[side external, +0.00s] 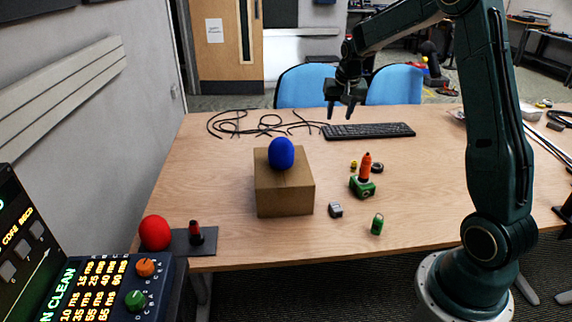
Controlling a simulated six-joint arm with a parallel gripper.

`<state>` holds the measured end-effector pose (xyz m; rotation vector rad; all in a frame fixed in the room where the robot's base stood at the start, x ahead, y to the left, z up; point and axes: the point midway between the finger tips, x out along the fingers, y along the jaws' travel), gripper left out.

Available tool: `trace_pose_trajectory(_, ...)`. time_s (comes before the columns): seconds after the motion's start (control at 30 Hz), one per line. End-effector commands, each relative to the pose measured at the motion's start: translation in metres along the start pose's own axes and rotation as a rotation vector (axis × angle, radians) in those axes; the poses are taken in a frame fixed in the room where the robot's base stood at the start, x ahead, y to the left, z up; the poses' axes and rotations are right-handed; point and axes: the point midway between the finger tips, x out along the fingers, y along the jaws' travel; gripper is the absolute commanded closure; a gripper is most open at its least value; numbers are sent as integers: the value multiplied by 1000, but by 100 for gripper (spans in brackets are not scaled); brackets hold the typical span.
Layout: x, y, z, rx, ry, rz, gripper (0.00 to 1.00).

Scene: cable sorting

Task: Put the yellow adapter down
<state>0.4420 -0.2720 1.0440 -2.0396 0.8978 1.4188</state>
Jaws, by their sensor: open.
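A small yellow object (353,165), which looks like the yellow adapter, rests on the wooden table just left of an orange-topped green device. It is too small here to make out details. My gripper (341,111) hangs in the air above the far part of the table, fingers pointing down. Its two fingertips are apart with nothing seen between them. In the picture it is above the yellow object and clear of it.
The green device (362,186) stands upright beside a dark round item (377,167). A brown box (285,195) carries a blue ball (281,153). A grey block (335,210), a green item (377,225), a keyboard (369,131) and black cables (262,126) also lie here. The table's right middle is clear.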

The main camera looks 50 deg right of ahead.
Motion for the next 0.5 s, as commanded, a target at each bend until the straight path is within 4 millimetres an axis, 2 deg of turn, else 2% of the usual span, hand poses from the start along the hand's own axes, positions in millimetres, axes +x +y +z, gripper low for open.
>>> trace_pose_trajectory(0.03,-18,-8,9,-30,9,-15,59)
trace_pose_trajectory(0.2,-66,-26,42,-125,21,-54,59)
trace_pose_trajectory(0.5,-138,-40,110,-293,45,-123,59)
